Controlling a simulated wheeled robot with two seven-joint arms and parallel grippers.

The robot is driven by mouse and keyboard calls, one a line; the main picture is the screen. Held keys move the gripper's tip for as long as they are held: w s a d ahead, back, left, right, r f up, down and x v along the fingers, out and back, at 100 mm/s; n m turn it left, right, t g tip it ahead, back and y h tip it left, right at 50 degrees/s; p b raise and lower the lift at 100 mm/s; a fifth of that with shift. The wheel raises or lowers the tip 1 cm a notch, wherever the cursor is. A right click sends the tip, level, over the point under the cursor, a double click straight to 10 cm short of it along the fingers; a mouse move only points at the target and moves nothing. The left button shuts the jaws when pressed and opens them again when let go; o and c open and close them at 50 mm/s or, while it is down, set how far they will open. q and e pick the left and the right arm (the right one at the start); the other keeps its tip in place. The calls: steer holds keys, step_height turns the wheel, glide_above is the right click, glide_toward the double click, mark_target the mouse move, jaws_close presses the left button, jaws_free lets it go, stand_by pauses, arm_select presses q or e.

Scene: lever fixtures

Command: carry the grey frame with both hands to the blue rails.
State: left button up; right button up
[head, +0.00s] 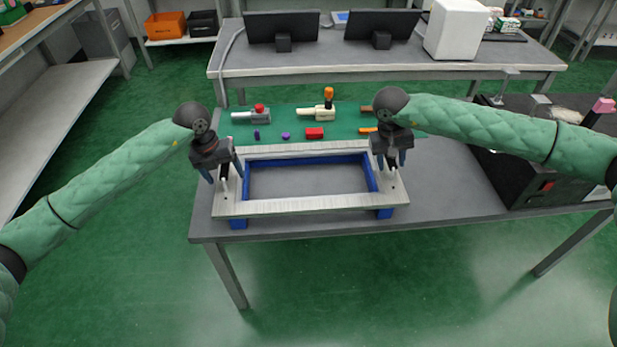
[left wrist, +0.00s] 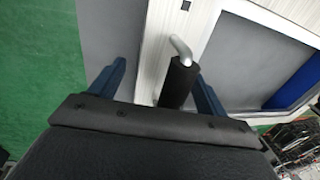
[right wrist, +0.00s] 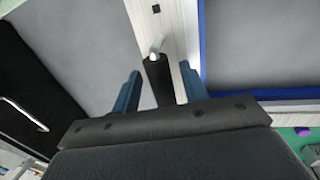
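The grey frame (head: 300,206) lies flat above the table, a pale rectangle with an open middle. Blue rails (head: 238,225) show beneath its front corners and along its inner edges, so it appears to rest on them. My left gripper (head: 225,178) is at the frame's left side, open, fingers either side of a black-gripped handle (left wrist: 175,82) with gaps. My right gripper (head: 392,163) is at the right side, open, fingers either side of the other handle (right wrist: 159,80), also with gaps. The undersides of the frame are hidden.
A green mat (head: 350,113) with tools and small coloured parts lies behind the frame. A black box (head: 535,175) stands on the table at the right. A second table (head: 340,62) with monitors is behind. The table's front edge is close to the frame.

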arm_select(q)
step_height(320, 180, up, 12)
steer(key=a, duration=0.2)
steer(key=shift+a+f, duration=0.15)
arm_select(e)
step_height(320, 180, up, 12)
steer(key=a, duration=0.2)
steer(key=shift+a, duration=0.25)
steer(key=shift+f, duration=0.15)
stand_by(0.6)
